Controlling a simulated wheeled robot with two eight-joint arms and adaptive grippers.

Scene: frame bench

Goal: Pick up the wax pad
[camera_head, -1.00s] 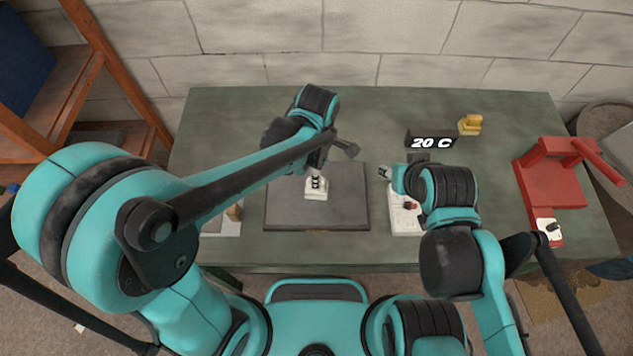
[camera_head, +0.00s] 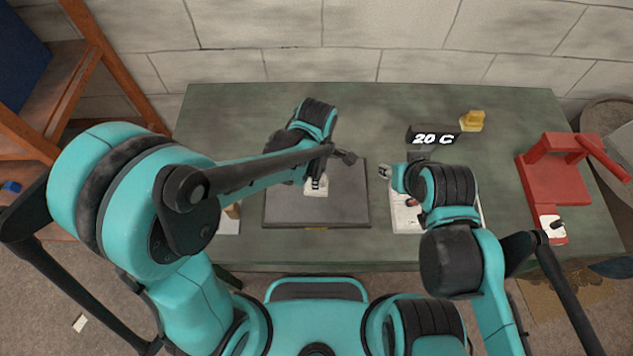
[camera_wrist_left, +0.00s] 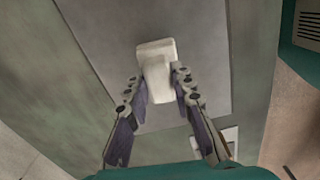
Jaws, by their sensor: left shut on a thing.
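The wax pad, a small white block with a raised grip on a flat base, shows at the grey board in the head view (camera_head: 316,189) and in the left wrist view (camera_wrist_left: 155,50). My left gripper (camera_head: 316,180) comes down over it. In the left wrist view the fingers (camera_wrist_left: 158,80) are on either side of the raised part, shut on it. I cannot tell whether the pad touches the board or is slightly above it. My right gripper (camera_head: 385,172) is over the bench to the right of the board; its jaw state is too small to tell.
The dark grey board (camera_head: 345,205) lies on the green bench (camera_head: 235,115). A white panel (camera_head: 402,218) is partly hidden under my right arm. A "20 C" display (camera_head: 432,138), a yellow object (camera_head: 471,121) and a red fixture (camera_head: 555,180) stand at the right. The back left is clear.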

